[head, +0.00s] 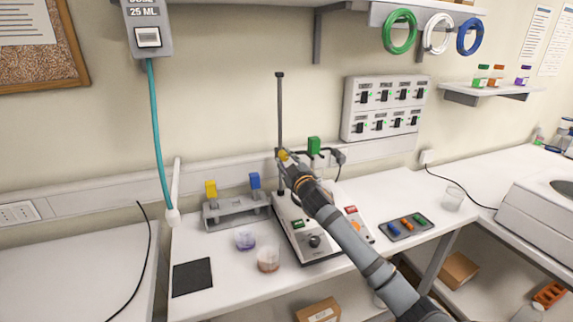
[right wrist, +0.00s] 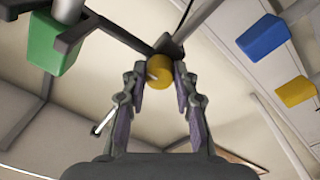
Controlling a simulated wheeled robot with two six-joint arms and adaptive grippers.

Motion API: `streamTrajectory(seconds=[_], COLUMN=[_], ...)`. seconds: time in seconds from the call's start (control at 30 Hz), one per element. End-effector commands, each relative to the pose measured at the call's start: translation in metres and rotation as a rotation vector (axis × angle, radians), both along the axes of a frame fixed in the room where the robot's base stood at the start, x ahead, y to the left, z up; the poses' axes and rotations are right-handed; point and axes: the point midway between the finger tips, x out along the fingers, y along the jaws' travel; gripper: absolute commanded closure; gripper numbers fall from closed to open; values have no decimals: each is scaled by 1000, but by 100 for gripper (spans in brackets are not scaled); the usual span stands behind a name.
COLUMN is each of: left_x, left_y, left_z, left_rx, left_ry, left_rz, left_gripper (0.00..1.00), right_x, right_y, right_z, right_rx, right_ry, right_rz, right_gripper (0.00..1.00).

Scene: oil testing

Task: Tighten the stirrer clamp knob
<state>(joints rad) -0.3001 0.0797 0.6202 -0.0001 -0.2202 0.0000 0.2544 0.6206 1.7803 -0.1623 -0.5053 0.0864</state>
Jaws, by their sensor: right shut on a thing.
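The yellow stirrer clamp knob (right wrist: 186,75) sits on the dark clamp (right wrist: 166,46). In the head view the knob (head: 283,155) shows as a small yellow spot on the upright rod (head: 280,108) above the stirrer base (head: 313,243). My right gripper (head: 287,164) reaches it from the front right. In the right wrist view both fingers of the gripper (right wrist: 164,84) stand at either side of the knob, shut on it. The fingers partly hide the clamp in the head view. My left gripper is not in view.
A green block (head: 314,146) is beside the clamp. A grey rack (head: 237,209) with yellow and blue pieces stands left of the stirrer. Two small beakers, one purple (head: 245,240) and one brownish (head: 268,261), stand in front. A dark tray (head: 406,228) lies to the right.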

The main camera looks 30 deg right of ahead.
Motion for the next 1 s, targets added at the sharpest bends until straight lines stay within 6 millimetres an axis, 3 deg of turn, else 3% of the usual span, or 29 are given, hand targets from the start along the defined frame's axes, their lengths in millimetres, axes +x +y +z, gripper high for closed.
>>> streamTrajectory(seconds=[0.73,0.77,0.9,1.0], left_x=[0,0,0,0], left_y=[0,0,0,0], left_z=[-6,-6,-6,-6], left_rx=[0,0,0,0], left_ry=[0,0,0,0], left_rz=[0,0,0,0], left_gripper=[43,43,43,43], right_x=[0,0,0,0], right_y=[0,0,0,0], right_z=[-3,-3,-2,-2], right_rx=[78,78,77,76], right_ry=[-13,-13,-15,-15], right_rz=[-2,-2,-1,0], right_gripper=[100,67,48,48])
